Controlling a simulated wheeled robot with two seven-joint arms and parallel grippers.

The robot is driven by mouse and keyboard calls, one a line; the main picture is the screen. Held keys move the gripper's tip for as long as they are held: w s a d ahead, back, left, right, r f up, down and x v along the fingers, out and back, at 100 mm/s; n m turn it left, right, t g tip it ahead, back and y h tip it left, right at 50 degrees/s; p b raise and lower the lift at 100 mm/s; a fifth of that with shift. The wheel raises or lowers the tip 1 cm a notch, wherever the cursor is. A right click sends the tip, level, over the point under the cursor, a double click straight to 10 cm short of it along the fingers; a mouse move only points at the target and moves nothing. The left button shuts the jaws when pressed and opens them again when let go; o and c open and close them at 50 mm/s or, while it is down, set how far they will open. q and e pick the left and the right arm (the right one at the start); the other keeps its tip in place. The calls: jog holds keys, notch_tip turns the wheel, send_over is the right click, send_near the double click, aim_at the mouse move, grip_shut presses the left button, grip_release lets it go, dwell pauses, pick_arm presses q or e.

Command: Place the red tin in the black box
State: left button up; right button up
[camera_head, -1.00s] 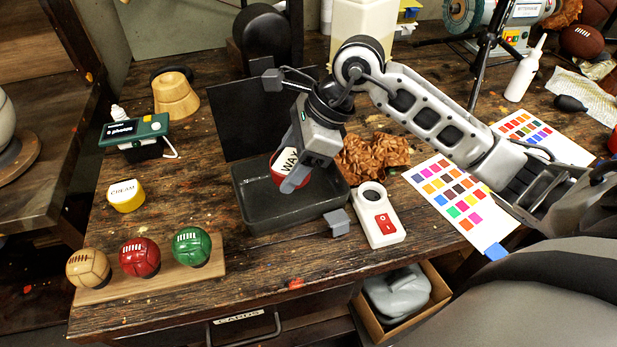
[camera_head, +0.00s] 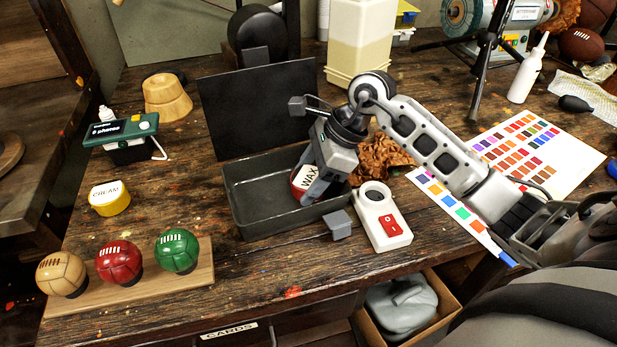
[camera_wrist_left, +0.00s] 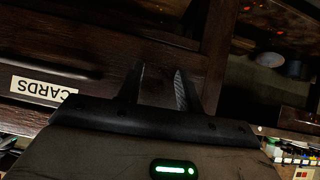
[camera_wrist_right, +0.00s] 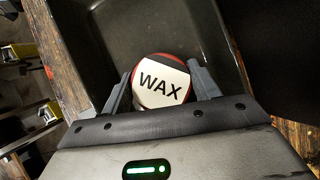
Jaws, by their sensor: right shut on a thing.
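The red tin (camera_head: 297,186) has a white top marked WAX. My right gripper (camera_head: 311,190) is shut on it, with a finger on either side, inside the right part of the black box (camera_head: 275,227). In the right wrist view the tin (camera_wrist_right: 161,84) sits between the fingers (camera_wrist_right: 160,88), with the dark box floor (camera_wrist_right: 150,30) beyond. I cannot tell whether the tin touches the floor. My left gripper (camera_wrist_left: 160,82) is open and empty in the left wrist view, before a drawer front marked CARDS.
A black panel (camera_head: 255,112) stands behind the box. A white switch unit (camera_head: 381,220) and a grey block (camera_head: 338,224) are close to its right front. Crumpled brown leather (camera_head: 383,158) lies to the right.

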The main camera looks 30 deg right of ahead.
jog(key=shift+f, duration=0.1)
jog(key=o, duration=1)
jog(key=shift+o, duration=0.2)
jog(key=v, duration=1.2)
jog(key=shift+b, duration=0.45)
